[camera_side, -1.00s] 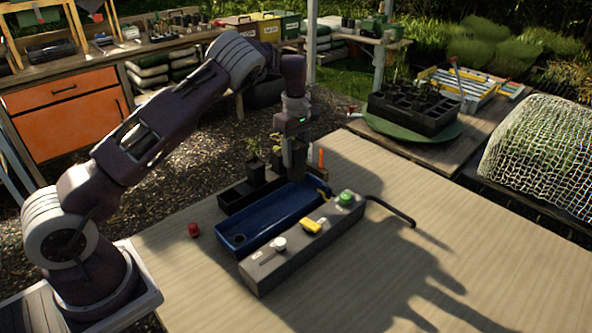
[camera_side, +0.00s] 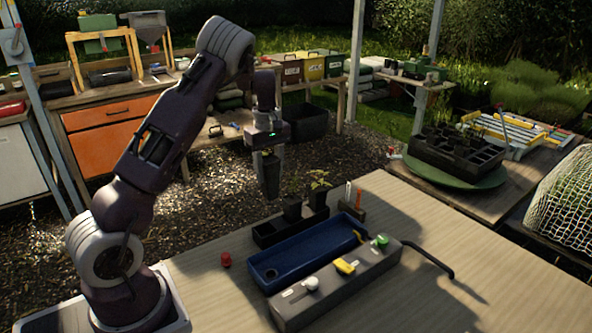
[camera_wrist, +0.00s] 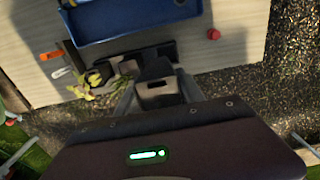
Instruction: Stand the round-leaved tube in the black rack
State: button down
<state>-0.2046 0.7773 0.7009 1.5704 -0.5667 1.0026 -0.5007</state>
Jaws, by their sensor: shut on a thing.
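My gripper (camera_side: 268,158) is shut on a dark square tube (camera_side: 270,181), held upright in the air behind and left of the long black tray. Its plant is mostly hidden by the fingers, so I cannot tell its leaf shape. In the wrist view the held tube (camera_wrist: 155,92) shows between the fingers, with a pale patch on it. Two other planted tubes, a left one (camera_side: 291,208) and a right one (camera_side: 318,195), stand in the long black tray (camera_side: 270,235). A black rack (camera_side: 432,156) with several compartments and some plants stands on a green round plate (camera_side: 455,181) at the right.
A blue tray (camera_side: 305,252) and a grey box (camera_side: 340,288) with white, yellow and green controls lie in front of the black tray. A bent black bar (camera_side: 430,258) juts right. A red knob (camera_side: 225,260) sits at left. The right of the near tabletop is clear.

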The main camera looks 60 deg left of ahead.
aim_at(263, 191)
jog(key=shift+s+a+f, duration=0.25)
jog(key=shift+s+f, duration=0.1)
jog(key=shift+s, duration=0.2)
jog(key=shift+s+a+f, duration=0.2)
jog(key=shift+s+f, duration=0.15)
jog(key=shift+s, duration=0.2)
notch_tip(263, 191, down, 6)
jog(key=shift+f, duration=0.25)
jog(key=shift+w+f, duration=0.1)
jog(key=shift+f, duration=4)
jog(key=shift+f, duration=0.3)
jog(key=c, duration=0.7)
grip_release()
jog(key=shift+o, duration=0.2)
notch_tip(263, 191, up, 7)
jog(key=shift+r, duration=0.1)
